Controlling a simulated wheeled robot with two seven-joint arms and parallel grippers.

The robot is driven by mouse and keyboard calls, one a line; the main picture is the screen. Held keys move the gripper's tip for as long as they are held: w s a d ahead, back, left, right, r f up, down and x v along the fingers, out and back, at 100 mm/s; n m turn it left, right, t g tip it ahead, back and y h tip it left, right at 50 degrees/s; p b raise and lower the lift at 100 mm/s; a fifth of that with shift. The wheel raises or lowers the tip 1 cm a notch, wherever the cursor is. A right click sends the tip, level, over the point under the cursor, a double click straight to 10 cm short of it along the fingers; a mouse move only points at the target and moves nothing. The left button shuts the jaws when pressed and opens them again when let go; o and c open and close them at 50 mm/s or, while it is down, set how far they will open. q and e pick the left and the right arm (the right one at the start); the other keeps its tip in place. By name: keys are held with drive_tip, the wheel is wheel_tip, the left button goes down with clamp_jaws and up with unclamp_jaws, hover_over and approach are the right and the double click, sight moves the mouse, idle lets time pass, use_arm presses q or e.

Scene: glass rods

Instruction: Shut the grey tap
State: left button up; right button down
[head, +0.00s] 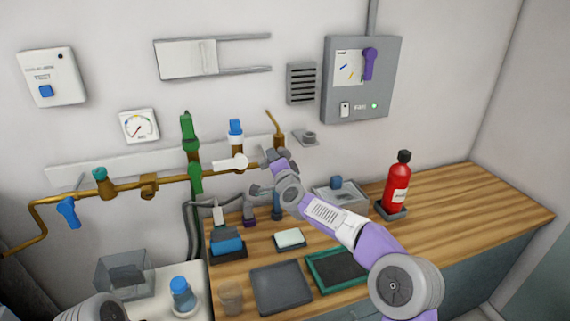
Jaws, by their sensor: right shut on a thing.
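The brass pipe (160,184) runs along the wall with several coloured taps on it. A pale grey-white lever (231,163) sticks out to the left near the pipe's right end, just left of my right gripper; I cannot tell for sure that it is the grey tap's handle. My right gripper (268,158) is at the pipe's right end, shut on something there. Its fingers and wrist hide most of what it holds, likely a tap part. My left gripper is not in view.
Green valves (188,133), a blue-topped fitting (235,131) and a blue lever (69,212) stand on or near the pipe. A red extinguisher (397,184) stands on the wooden counter (480,203). A green-rimmed tray (322,277) lies below my right arm.

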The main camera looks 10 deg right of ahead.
drive_tip(key=shift+r+m, duration=0.2)
drive_tip(key=shift+m, duration=0.6)
drive_tip(key=shift+a+r+m+b, duration=0.1)
drive_tip(key=shift+r+m+b, duration=0.25)
drive_tip(key=shift+m, duration=0.75)
drive_tip(key=c, duration=0.9)
unclamp_jaws()
drive_tip(key=s+d+b, duration=0.1)
drive_tip(key=s, duration=0.6)
drive_tip(key=shift+s+d, duration=0.15)
drive_tip(key=shift+s, duration=0.1)
